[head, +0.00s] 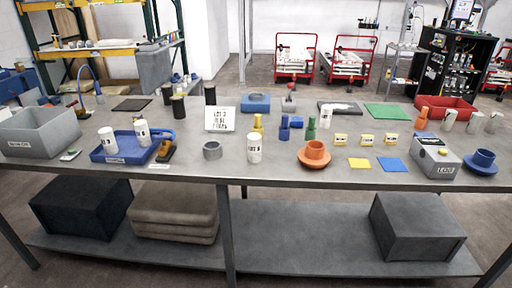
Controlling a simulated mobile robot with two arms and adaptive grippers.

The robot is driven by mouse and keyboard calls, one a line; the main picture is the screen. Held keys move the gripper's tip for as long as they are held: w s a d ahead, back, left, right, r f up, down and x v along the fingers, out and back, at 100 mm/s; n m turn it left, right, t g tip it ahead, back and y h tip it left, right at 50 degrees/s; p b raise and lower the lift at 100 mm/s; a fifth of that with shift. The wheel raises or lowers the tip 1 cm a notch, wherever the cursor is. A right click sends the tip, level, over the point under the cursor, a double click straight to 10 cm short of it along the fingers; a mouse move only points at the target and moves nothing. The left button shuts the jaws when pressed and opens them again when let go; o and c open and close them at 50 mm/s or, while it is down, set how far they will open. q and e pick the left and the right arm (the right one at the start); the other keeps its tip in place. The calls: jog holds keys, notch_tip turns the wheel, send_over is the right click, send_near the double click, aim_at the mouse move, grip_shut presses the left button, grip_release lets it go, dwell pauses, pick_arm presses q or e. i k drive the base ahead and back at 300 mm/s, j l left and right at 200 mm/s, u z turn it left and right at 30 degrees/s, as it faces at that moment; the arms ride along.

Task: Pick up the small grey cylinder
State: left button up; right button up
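A short grey cylinder (212,151) with a dark open top stands upright near the front edge of the table (285,176), left of the middle. A white labelled bottle (254,148) stands to its right, apart from it. The blue tray (110,153) with white bottles is to its left, also apart. Nothing hides the cylinder. Neither of my grippers shows in the head view.
A white sign (220,120) stands just behind the cylinder. An orange flanged part (314,154) is farther right. A grey bin (42,138) is at the left end, a grey box (434,160) at the right. Bare tabletop lies around the cylinder.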

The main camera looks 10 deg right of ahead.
aim_at(107, 134)
jog(key=j+z, duration=0.15)
jog(key=j, duration=0.85)
jog(key=j+z, duration=0.2)
jog(key=j, duration=0.8)
jog(key=k+j+z, duration=0.15)
jog(key=j, duration=0.8)
